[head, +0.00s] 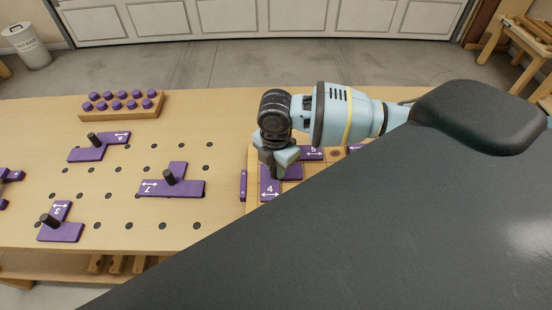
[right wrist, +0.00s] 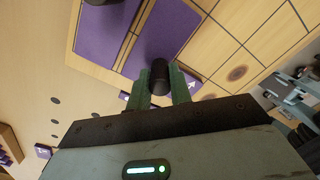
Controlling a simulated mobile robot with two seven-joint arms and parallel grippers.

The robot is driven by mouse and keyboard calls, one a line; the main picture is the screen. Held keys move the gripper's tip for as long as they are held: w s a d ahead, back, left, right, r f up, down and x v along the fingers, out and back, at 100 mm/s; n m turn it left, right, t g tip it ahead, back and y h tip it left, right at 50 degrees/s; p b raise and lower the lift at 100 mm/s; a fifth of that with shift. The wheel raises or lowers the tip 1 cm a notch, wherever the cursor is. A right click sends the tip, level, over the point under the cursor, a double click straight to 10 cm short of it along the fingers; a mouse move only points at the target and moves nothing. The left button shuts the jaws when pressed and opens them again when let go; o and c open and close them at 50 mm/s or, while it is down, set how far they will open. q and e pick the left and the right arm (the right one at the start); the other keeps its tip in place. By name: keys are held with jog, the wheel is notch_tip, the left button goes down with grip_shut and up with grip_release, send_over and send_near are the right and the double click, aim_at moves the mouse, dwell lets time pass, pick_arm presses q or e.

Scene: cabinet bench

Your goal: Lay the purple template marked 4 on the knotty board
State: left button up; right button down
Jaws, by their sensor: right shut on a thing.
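The purple template marked 4 (head: 269,189) is at the left part of the knotty board (head: 253,163) in the head view. My right gripper (head: 277,168) is over it, shut on its black peg handle. In the right wrist view the dark peg (right wrist: 158,77) sits between the two green fingers, with purple template surface (right wrist: 168,30) beside it. The board's ruled wood (right wrist: 225,32) and a dark knot show there too. I cannot tell whether the template touches the board or is just above it. My left gripper is out of view.
Another purple template (head: 311,153) lies on the board behind, partly hidden by my right arm. A narrow purple piece (head: 243,185) is at the board's left edge. Templates marked 7 (head: 190,189) and others with pegs stand on the holed bench (head: 120,232). A peg rack (head: 122,108) is at back left.

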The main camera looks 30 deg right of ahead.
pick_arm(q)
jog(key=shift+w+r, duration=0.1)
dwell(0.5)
pick_arm(e)
jog(key=c, duration=0.8)
grip_release()
jog(key=shift+r+p, duration=0.65)
jog(key=shift+r, duration=1.2)
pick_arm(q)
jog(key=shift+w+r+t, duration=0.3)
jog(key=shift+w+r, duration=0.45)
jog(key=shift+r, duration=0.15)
pick_arm(e)
jog(key=shift+r, duration=2.15)
